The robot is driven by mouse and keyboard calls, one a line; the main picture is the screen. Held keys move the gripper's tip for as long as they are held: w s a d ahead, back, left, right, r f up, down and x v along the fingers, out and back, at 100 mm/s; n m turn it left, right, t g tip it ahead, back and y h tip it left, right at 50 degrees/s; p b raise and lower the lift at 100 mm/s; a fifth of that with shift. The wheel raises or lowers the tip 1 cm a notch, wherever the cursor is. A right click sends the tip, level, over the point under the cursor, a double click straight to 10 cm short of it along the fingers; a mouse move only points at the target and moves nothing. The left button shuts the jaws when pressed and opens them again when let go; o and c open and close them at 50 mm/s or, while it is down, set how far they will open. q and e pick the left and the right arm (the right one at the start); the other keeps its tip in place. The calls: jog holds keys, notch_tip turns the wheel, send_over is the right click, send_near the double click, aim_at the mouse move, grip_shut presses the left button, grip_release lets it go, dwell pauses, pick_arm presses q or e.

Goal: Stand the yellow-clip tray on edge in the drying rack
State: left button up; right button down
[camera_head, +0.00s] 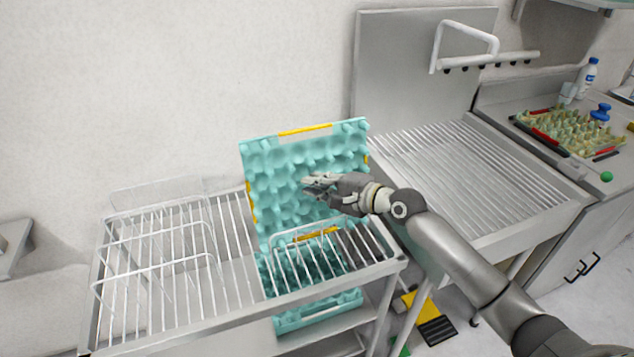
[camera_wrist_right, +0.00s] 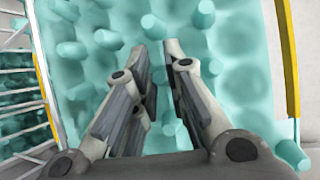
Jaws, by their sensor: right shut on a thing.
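The yellow-clip tray (camera_head: 276,153) is a teal bumpy egg tray with yellow clips on its edges. It stands nearly upright at the right end of the wire drying rack (camera_head: 170,262), behind a raised wire loop. I cannot tell whether its lower edge rests on the rack. My right gripper (camera_head: 308,184) is in front of the tray's face, shut on a part of it. In the right wrist view the fingers (camera_wrist_right: 162,48) are close together against the teal face, and a yellow clip (camera_wrist_right: 288,60) shows at the right. My left gripper is not in view.
Another teal tray (camera_head: 318,318) shows below, on the shelf under the rack. The rack's left part is empty. A ribbed steel drainboard (camera_head: 470,170) stands to the right, clear. Beyond it are a pale egg tray (camera_head: 570,130), a bottle (camera_head: 587,76) and a green ball (camera_head: 607,176).

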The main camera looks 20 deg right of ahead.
dwell(0.3)
jog(key=c, duration=1.4)
grip_release()
jog(key=shift+f, duration=0.1)
jog(key=shift+p+v, duration=1.3)
jog(key=shift+v, duration=2.8)
